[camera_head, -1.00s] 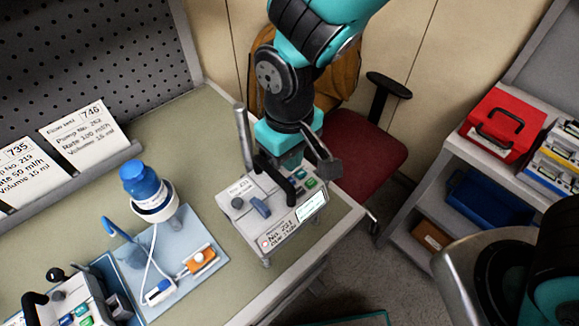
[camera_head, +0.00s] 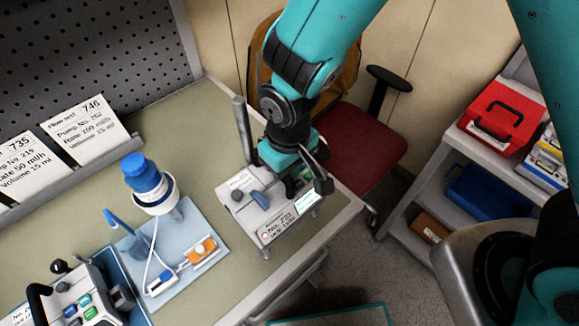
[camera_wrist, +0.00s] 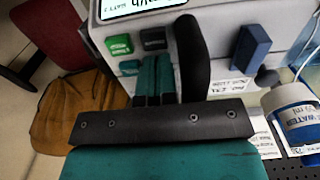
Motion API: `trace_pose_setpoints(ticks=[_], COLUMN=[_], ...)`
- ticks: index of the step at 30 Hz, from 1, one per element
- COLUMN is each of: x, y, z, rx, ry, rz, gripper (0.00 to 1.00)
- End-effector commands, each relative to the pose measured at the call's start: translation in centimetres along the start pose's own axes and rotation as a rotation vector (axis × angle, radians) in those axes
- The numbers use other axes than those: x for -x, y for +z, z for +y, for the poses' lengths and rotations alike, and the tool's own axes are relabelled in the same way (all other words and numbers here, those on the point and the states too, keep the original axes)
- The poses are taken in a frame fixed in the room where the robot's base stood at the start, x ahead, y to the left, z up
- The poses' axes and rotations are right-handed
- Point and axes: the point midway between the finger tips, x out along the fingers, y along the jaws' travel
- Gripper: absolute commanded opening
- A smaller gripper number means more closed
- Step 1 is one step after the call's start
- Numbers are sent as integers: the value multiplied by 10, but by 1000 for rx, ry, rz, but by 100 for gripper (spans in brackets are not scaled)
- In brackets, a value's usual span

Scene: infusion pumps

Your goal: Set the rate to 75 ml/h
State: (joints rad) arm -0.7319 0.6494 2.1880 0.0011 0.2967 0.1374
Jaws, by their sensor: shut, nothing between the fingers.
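The pump (camera_head: 262,222) is a light grey box near the table's right edge in the head view, with a lit screen (camera_head: 307,201) on its front right. A blue lever (camera_head: 259,199) stands on its top. In the wrist view the screen (camera_wrist: 140,6) is cut off by the top edge; its digits are not readable. A green button (camera_wrist: 119,45) and a dark grey button (camera_wrist: 153,38) lie below it. My gripper (camera_wrist: 154,62) is shut and empty, its tips just below the dark grey button, beside the pump's black handle (camera_wrist: 192,55). I cannot tell whether they touch the panel.
A second pump (camera_head: 75,300) stands at the lower left. A blue tray (camera_head: 185,285) holds a cable and an orange part; a blue-capped bottle (camera_head: 143,176) stands by it. Cards lean at the back left. A chair (camera_head: 365,150) and a shelf with a red box (camera_head: 503,118) are right.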

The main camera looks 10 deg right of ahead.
Motion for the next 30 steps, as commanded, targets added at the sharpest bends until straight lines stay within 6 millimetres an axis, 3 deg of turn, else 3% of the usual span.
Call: trace_pose_setpoints(ticks=[1, 13, 30], x=[-11, -3, 111], y=[3, 4, 1], z=[0, 0, 0], rx=[0, 0, -2], ry=[0, -1, -1], rz=[-9, -9, 12], gripper=[0, 0, 0])
